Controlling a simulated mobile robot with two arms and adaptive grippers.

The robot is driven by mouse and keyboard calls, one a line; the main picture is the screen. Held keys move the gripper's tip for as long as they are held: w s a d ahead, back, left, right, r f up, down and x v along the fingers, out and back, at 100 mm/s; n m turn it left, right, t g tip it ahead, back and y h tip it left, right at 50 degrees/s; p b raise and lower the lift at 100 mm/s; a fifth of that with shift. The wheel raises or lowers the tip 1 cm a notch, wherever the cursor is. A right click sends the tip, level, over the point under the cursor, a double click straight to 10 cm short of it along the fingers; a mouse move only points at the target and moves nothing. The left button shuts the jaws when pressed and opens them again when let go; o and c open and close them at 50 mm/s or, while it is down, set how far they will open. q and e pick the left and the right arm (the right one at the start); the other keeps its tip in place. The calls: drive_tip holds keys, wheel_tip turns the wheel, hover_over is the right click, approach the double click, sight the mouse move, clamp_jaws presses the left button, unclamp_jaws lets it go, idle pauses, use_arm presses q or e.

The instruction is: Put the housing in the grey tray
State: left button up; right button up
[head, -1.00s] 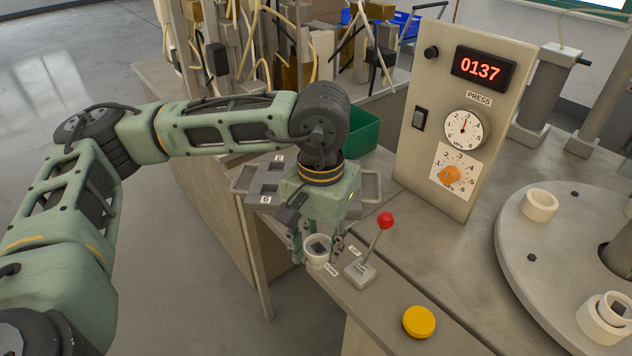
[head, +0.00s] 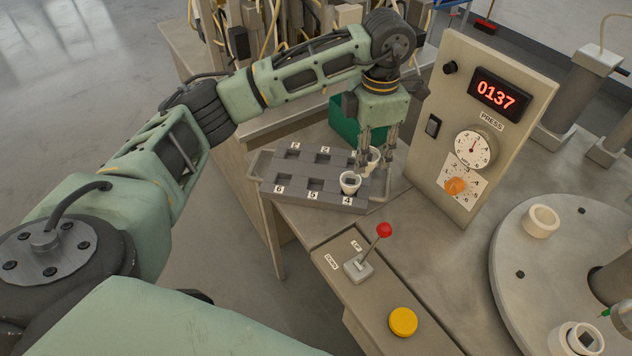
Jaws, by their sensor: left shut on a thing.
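The grey tray (head: 297,171) lies on the bench at the centre, with two rows of square pockets and a handle at each end. The labels 6, 5 and 4 show along its front. My left gripper (head: 374,157) points down over the tray's back right corner. I cannot tell whether this housing touches the tray. My right gripper is not in view.
The press panel (head: 477,125), reading 0137, stands close right of the tray. A red-knobbed lever (head: 383,230) and a yellow button (head: 403,321) are in front. A green bin (head: 345,122) stands behind. A turntable (head: 510,240) at right carries white housings.

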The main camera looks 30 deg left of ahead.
use_arm(q)
drive_tip(key=shift+a+f+n, duration=0.15)
drive_tip(key=shift+a+n, duration=0.35)
drive_tip(key=shift+a, duration=0.05)
drive_tip(key=a+f+p, duration=0.2)
drive_tip(key=a+f, duration=0.1)
drive_tip(key=s+a+f+p, duration=0.1)
drive_tip(key=a+f+p, duration=0.1)
drive_tip(key=a+f, duration=0.1)
drive_tip(key=s+a+f+p, duration=0.1)
drive_tip(key=a+f+p, duration=0.1)
drive_tip(key=a+f, duration=0.2)
drive_tip(key=shift+s+a, duration=0.2)
drive_tip(key=shift+a, duration=0.05)
drive_tip(key=shift+f, duration=0.3)
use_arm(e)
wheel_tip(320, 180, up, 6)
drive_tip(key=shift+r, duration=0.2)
use_arm(q)
drive_tip(key=shift+f, duration=0.1)
